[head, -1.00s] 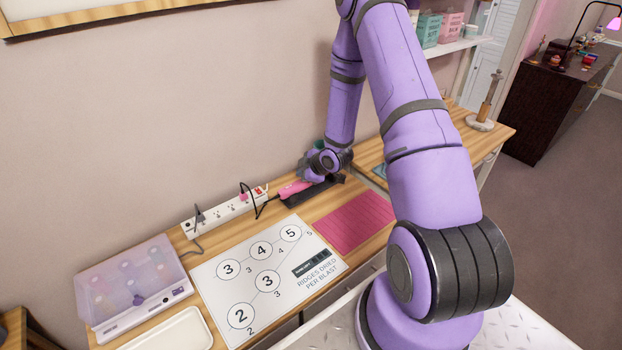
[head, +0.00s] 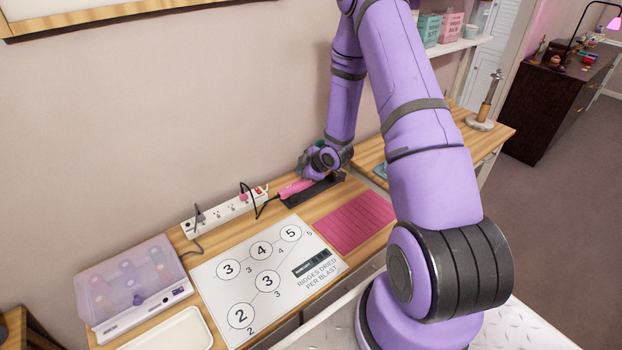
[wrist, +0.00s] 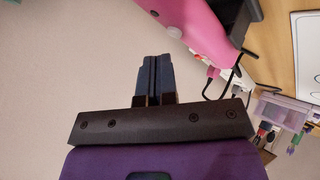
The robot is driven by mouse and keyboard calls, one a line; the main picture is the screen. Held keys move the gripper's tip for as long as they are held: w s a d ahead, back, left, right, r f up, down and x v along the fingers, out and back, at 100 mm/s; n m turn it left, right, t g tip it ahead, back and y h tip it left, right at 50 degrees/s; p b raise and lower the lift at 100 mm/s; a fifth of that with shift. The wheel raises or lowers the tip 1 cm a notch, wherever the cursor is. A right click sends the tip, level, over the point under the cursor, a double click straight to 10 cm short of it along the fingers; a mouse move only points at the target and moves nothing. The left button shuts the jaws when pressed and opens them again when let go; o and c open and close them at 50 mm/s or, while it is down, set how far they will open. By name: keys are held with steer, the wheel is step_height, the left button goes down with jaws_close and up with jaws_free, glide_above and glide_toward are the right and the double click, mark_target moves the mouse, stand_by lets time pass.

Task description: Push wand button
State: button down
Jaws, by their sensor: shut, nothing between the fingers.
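The pink wand (head: 294,188) lies on a black stand (head: 316,190) at the back of the wooden desk. In the wrist view the wand (wrist: 200,30) runs across the top, right of my gripper. A pale round button (wrist: 175,32) shows on its near side; a smaller dot is further up the body. My gripper (wrist: 155,62) is shut and empty, its dark fingertips beside the wand, with a visible gap in the picture. In the head view, my wrist hides the fingertips and the wand's far end.
A white power strip (head: 225,212) with plugs and a black cord lies left of the wand. A pink mat (head: 352,222) and a white numbered sheet (head: 265,275) lie in front. A clear-lidded box (head: 130,285) stands at left. The wall is close behind.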

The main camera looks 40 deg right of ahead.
step_height(320, 180, up, 6)
stand_by(0.8)
